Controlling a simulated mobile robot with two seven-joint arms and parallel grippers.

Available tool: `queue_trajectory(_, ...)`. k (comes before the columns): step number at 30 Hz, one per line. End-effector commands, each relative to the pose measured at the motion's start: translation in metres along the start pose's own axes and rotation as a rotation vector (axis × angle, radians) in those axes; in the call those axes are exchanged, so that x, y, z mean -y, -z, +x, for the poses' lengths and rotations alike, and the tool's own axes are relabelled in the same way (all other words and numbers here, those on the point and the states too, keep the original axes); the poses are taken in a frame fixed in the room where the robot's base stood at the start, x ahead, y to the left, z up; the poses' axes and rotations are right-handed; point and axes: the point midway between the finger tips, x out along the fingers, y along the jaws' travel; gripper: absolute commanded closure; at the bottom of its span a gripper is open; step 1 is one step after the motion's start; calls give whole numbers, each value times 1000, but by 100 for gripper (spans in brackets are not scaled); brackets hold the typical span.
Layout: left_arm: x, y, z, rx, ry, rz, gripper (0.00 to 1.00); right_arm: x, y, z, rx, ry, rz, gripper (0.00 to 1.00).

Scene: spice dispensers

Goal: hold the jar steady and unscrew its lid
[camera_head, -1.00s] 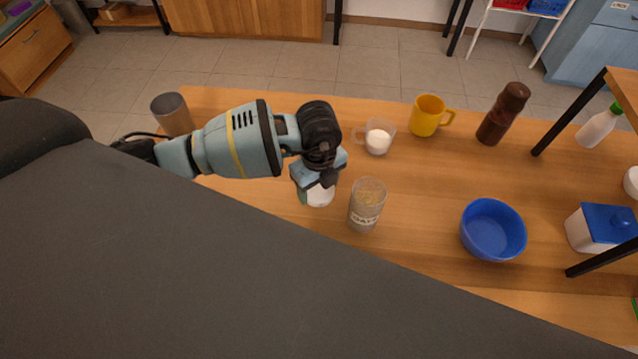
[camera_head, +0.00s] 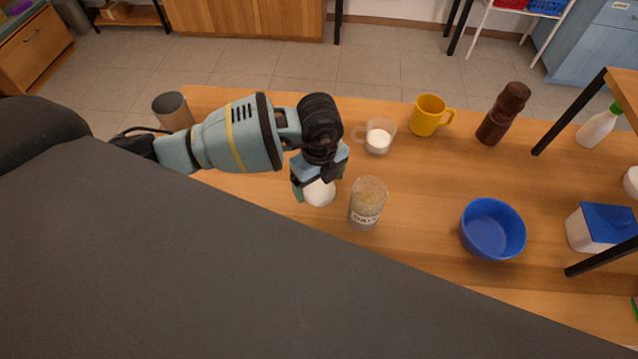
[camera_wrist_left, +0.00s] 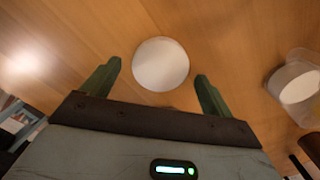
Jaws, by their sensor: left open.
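A round white thing (camera_head: 319,193), flat-topped like a lid, is on the table under my left gripper (camera_head: 320,184). In the left wrist view the white disc (camera_wrist_left: 161,64) shows between the two green fingertips, with a gap on each side. My left gripper is open and empty. The frames do not show clearly whether a jar body is under the disc. A clear jar labelled OATS (camera_head: 367,204) stands upright just to the right of the gripper. I see no separate lid on it. My right gripper is not in view.
A clear mug with white contents (camera_head: 378,141), a yellow mug (camera_head: 427,116) and a brown grinder (camera_head: 503,113) stand farther back. A blue bowl (camera_head: 492,230) and a blue-lidded white box (camera_head: 600,228) are at the right. A grey cylinder (camera_head: 173,112) stands at the left.

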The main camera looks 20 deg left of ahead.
Motion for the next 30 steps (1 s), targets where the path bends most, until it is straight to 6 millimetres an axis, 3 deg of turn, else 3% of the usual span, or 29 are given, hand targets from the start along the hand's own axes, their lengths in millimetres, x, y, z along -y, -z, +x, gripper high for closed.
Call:
queue_trajectory(6, 2, -1, -49, 4, 9, 1, 14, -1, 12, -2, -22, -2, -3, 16)
queue_trajectory(15, 1, 0, -95, 2, 5, -1, 14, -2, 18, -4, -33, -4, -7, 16)
queue_trajectory(21, 0, 0, -105, 0, 2, 0, 14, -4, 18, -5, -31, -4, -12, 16)
queue_trajectory(30, 0, 0, -104, 0, 2, 0, 14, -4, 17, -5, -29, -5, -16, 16)
